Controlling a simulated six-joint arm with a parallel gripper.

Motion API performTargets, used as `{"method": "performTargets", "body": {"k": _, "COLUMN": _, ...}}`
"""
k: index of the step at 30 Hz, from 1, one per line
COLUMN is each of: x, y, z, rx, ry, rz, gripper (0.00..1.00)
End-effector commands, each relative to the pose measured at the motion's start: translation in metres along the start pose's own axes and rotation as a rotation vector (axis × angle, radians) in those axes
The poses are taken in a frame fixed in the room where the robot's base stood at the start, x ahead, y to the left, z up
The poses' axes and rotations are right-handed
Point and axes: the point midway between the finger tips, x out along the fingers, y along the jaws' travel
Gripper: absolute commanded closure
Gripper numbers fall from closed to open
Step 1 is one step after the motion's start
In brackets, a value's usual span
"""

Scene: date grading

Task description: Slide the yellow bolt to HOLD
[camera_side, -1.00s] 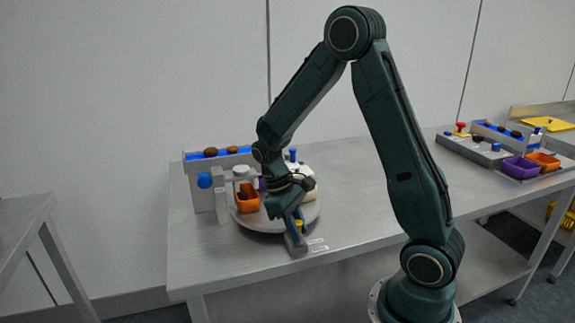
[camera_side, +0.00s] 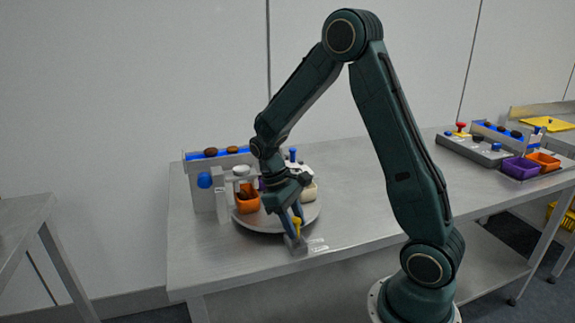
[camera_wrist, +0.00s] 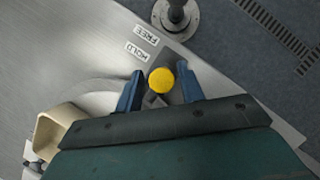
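The yellow bolt (camera_side: 297,222) has a round knob and stands at the front edge of the round turntable (camera_side: 262,229). In the wrist view the yellow knob (camera_wrist: 161,80) lies between the two blue fingers of my gripper (camera_wrist: 160,90), with a small gap on each side. My gripper (camera_side: 293,216) is open and low over the bolt in the side view. The HOLD label (camera_wrist: 134,52) and the FREE label (camera_wrist: 147,34) lie on the table beyond the knob; the knob is nearer HOLD. The bolt's track is mostly hidden under the gripper.
An orange bin (camera_side: 247,204) and a cream bin (camera_side: 308,192) stand on the turntable. A grey chute with a blue belt (camera_side: 222,154) is behind them. The table front (camera_side: 360,235) to the right is clear. A second station (camera_side: 480,150) is far right.

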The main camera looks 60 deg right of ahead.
Motion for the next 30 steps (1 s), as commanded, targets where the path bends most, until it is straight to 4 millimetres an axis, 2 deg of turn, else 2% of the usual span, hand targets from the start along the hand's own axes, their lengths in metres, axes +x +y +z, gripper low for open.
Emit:
{"method": "performTargets", "body": {"k": 8, "x": -0.028, "y": 0.000, "z": -0.001, "rx": -0.002, "ry": 0.005, "rz": 0.001, "gripper": 0.62}}
{"method": "performTargets", "body": {"k": 23, "x": -0.111, "y": 0.000, "z": -0.001, "rx": 0.002, "ry": 0.007, "rz": 0.001, "gripper": 0.62}}
{"method": "performTargets", "body": {"k": 30, "x": -0.129, "y": 0.001, "z": 0.000, "rx": 0.002, "ry": 0.004, "rz": 0.003, "gripper": 0.62}}
